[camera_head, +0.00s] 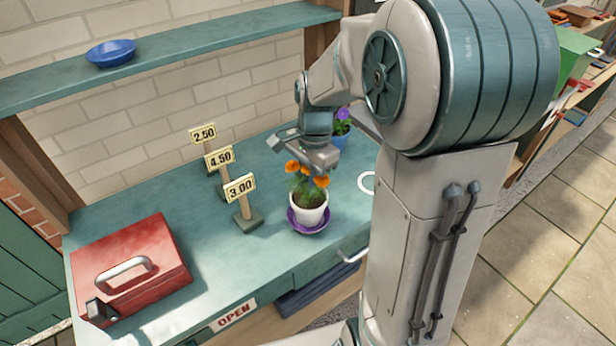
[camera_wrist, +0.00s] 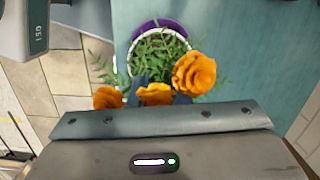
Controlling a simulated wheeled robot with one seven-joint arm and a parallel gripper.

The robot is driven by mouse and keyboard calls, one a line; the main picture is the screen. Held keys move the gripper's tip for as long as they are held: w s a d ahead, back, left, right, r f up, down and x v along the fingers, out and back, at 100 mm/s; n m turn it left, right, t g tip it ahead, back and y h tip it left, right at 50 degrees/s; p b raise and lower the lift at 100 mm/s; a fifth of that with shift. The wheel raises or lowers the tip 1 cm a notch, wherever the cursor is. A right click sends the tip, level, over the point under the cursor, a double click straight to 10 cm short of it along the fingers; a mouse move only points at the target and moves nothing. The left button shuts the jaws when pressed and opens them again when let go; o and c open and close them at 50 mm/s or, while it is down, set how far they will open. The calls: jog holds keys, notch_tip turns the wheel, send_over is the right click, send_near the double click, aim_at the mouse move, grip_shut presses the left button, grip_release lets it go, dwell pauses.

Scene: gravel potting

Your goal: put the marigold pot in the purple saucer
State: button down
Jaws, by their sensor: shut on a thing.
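The marigold pot is a white pot (camera_head: 308,214) with orange flowers and green leaves. In the head view it is upright over the purple saucer (camera_head: 292,222), whose rim shows around its base. I cannot tell whether its base touches the saucer. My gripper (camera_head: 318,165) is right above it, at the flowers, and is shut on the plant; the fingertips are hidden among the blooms. In the wrist view the orange flowers (camera_wrist: 193,73) are close to the gripper body, with the white pot rim (camera_wrist: 132,60) and purple saucer (camera_wrist: 146,27) beyond.
Three price signs, 2.50 (camera_head: 203,133), 4.50 (camera_head: 219,157) and 3.00 (camera_head: 240,188), stand left of the pot. A red toolbox (camera_head: 130,268) is at the bench's left end. A blue pot with purple flowers (camera_head: 341,138) stands behind. A blue bowl (camera_head: 111,53) is on the shelf.

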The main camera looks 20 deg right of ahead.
jog(key=shift+f, duration=0.35)
jog(key=c, duration=1.4)
grip_release()
jog(key=shift+o, duration=0.2)
jog(key=shift+r, duration=0.1)
notch_tip(320, 180, up, 12)
jog(key=d, duration=0.1)
jog(key=s+f+n+t+h, duration=0.1)
jog(key=s+f+n+t, duration=0.2)
jog(key=s+n, duration=0.9)
jog(key=shift+s+a+f+n+t, duration=0.3)
jog(key=shift+s+a+f+n, duration=0.15)
jog(key=shift+s+f, duration=0.65)
jog(key=shift+r, duration=0.1)
